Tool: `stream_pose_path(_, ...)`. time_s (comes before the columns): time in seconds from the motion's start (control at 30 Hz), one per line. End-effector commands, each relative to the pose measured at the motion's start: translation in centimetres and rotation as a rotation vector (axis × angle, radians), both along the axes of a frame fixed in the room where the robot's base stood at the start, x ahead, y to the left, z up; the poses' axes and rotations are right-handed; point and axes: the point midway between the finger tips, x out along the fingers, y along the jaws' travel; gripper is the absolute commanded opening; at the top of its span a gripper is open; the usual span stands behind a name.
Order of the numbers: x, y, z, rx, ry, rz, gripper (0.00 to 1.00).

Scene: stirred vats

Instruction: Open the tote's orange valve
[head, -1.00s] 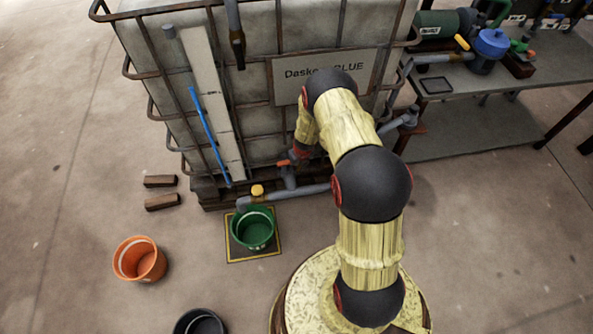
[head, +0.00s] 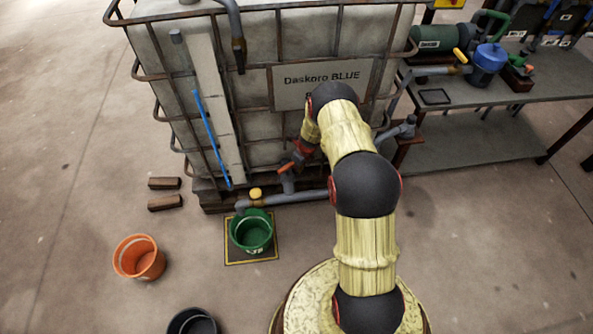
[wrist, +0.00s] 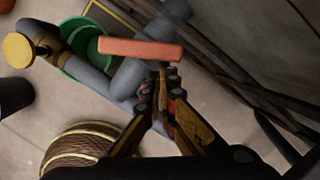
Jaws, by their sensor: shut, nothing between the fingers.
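The tote (head: 185,60) is a large pale caged tank with a sign reading "Daskoro BLUE". Its orange valve handle (head: 286,168) sits low on the front, above a grey outlet pipe (head: 300,197). In the wrist view the handle (wrist: 140,49) is a flat orange bar lying across the grey pipe. My gripper (wrist: 163,73) is shut and empty, its fingertips just below the bar's right half in that picture. I cannot tell whether they touch it. In the head view my gripper (head: 297,157) is close beside the handle, partly hidden by my arm.
A green bucket (head: 252,232) stands on a yellow-edged mat below the pipe's left end, near a yellow cap (head: 255,193). An orange bucket (head: 139,258) and a black bucket (head: 194,322) stand left. A bench (head: 450,120) with pumps is at right. Floor at left is mostly clear.

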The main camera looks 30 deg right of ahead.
Motion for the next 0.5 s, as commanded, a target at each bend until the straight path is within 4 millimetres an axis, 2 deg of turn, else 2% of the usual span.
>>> stream_pose_path(0.5, 0.46, -0.4, -0.04, 0.001, 0.001, -0.006, 0.0)
